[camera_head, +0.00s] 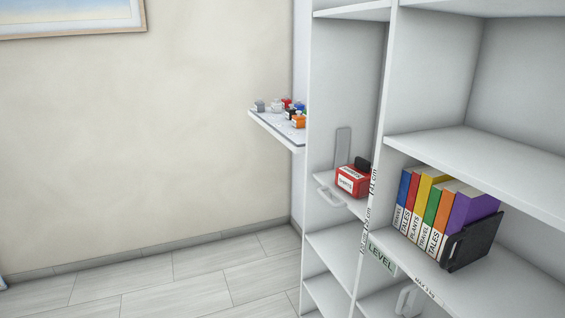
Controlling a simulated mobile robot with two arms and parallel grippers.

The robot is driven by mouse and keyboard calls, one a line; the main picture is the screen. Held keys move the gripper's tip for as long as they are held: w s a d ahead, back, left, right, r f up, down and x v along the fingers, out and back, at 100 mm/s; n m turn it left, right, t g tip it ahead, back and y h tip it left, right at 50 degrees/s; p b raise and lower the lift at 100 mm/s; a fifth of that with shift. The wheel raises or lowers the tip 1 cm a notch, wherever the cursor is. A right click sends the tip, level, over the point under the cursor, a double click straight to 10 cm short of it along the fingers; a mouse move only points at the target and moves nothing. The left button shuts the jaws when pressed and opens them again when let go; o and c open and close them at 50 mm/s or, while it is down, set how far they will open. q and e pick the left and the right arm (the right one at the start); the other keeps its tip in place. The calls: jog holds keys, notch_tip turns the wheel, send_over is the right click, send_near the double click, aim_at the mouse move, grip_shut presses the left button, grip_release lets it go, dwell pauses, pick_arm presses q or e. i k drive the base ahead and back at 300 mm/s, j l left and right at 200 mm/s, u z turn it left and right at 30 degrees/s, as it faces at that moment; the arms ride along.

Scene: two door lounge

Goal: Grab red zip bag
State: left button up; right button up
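A small red boxy item with a white label (352,182) sits on a shelf in the narrow left column of the white shelving unit. It may be the red zip bag, but a zip cannot be made out. A dark item (362,164) is just behind its top. A grey upright plate (342,147) stands behind it. A white handle (328,196) is at the front left of that shelf. Neither of my grippers is in view.
Several small coloured items lie on a white ledge (262,119) left of the unit. Upright coloured books (434,208) stand against a black bookend (470,243) on a right shelf. The tiled floor (190,275) at left is clear.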

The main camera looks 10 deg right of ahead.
aim_at(354, 178)
jog(key=i+j+u, duration=0.1)
jog(key=i, duration=0.75)
jog(key=i+j+u, duration=0.15)
jog(key=i, duration=0.7)
jog(key=i+z, duration=0.35)
jog(key=z, duration=0.15)
jog(key=i+j+z, duration=0.2)
jog(key=z, duration=0.3)
jog(key=i+j+z, duration=0.45)
jog(key=k+l, duration=0.05)
jog(key=l, duration=0.05)
